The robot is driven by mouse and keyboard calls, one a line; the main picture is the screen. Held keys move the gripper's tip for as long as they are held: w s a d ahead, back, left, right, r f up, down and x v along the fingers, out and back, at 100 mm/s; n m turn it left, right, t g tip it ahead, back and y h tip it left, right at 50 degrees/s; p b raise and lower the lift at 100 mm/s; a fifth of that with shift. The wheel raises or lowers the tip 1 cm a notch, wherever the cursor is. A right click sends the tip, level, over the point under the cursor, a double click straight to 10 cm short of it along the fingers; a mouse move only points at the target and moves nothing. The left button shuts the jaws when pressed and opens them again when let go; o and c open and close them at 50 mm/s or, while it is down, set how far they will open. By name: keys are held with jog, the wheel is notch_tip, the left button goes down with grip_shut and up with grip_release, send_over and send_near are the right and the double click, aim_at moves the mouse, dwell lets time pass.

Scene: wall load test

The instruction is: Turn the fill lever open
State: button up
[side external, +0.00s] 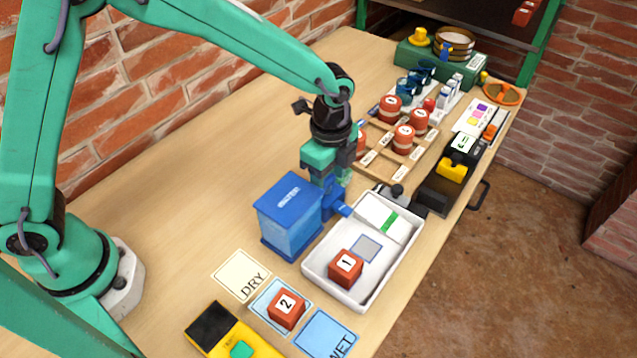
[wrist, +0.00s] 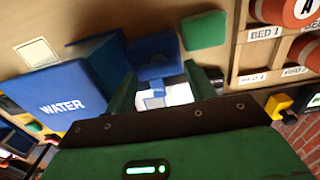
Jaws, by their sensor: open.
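The blue water tank (side external: 290,215) stands on the bench, and its WATER label shows in the wrist view (wrist: 62,105). A blue tap with what looks like the fill lever (side external: 338,208) sticks out from its right side over the edge of a white tray. In the wrist view blue tap parts (wrist: 153,58) lie just beyond and between my fingers. My gripper (side external: 332,183) points down right beside the tank, above the tap. It is open in the wrist view (wrist: 163,88), with a finger on each side. Whether a finger touches the lever is unclear.
The white tray (side external: 315,272) holds a red block marked 1 (side external: 346,267). A red block marked 2 (side external: 286,308) sits between the DRY card (side external: 241,274) and the WET card (side external: 325,333). A wooden rack (side external: 378,160) with red pots stands close behind my gripper.

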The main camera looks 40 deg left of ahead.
jog(key=c, duration=0.7)
jog(key=shift+n, duration=0.4)
jog(key=n, duration=0.3)
jog(key=shift+w, duration=0.1)
jog(key=n, duration=0.5)
jog(key=shift+w, duration=0.1)
jog(key=n, duration=0.4)
jog(key=shift+w+a+n, duration=0.1)
jog(key=shift+a+n, duration=0.05)
jog(key=shift+n, duration=0.15)
jog(key=n, duration=0.4)
jog(key=shift+a+r+n, duration=0.1)
jog(key=shift+a+n, duration=0.05)
jog(key=shift+n, duration=0.15)
